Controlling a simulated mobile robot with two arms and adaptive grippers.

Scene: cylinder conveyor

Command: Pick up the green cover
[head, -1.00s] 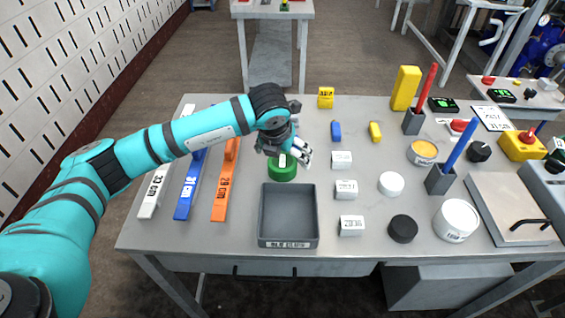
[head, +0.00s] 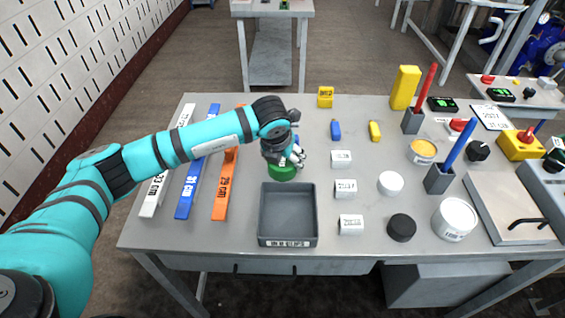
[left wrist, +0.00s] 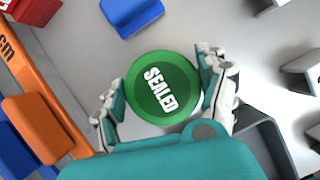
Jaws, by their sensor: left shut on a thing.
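The green cover (head: 282,173) is a round green disc behind the grey tray, partly hidden by my left gripper in the head view. In the left wrist view the green cover (left wrist: 162,88) shows its top with the word "SEALED". My left gripper (head: 290,160) is over the cover, pointing down. In the left wrist view its two fingers (left wrist: 162,95) stand on either side of the cover, shut on its rim. I cannot tell whether the cover is off the table. My right gripper is not in view.
An empty grey tray (head: 288,243) stands in front of the cover. Orange (head: 225,190), blue (head: 187,190) and white (head: 155,190) bars lie to the left. Small white blocks (head: 345,189) stand to the right, with a white disc (head: 391,183) and black disc (head: 402,228) beyond.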

